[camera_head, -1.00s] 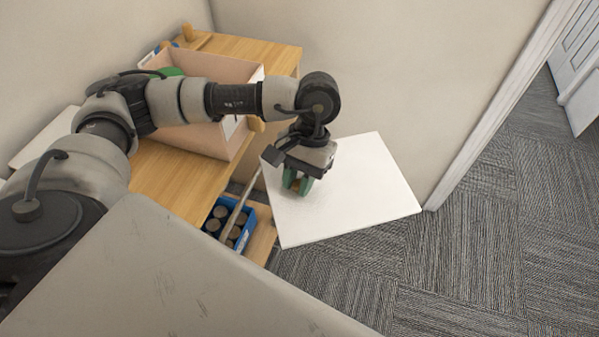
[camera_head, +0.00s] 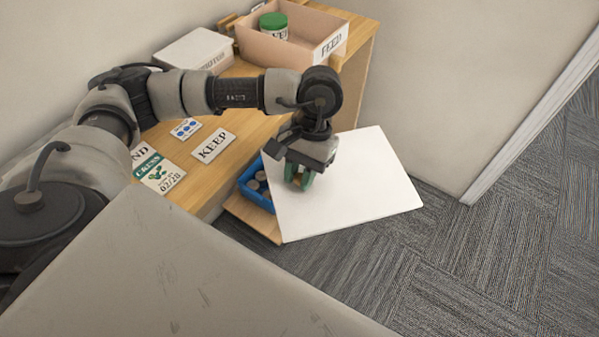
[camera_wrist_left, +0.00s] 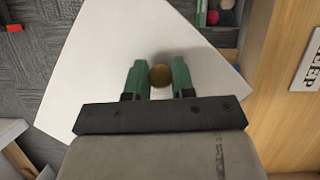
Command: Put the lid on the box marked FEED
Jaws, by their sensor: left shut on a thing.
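A large white square lid (camera_head: 365,195) hangs level in the air in front of the wooden desk, above the carpet. My left gripper (camera_head: 299,182) is shut on the lid's small round wooden knob, which shows between the green fingers in the left wrist view (camera_wrist_left: 160,76). The lid also fills much of that view (camera_wrist_left: 100,70). The box marked FEED (camera_head: 292,48) is a pinkish open box at the back right of the desk top, with a green-lidded jar (camera_head: 273,28) standing in it. The lid is apart from the box. My right gripper is not in view.
A closed white box (camera_head: 195,50) stands left of the FEED box. A KEEP sign (camera_head: 213,146) and other cards lie on the desk. A blue crate (camera_head: 257,197) of round items sits on a lower shelf, partly behind the lid. Walls flank the desk; carpet at right is clear.

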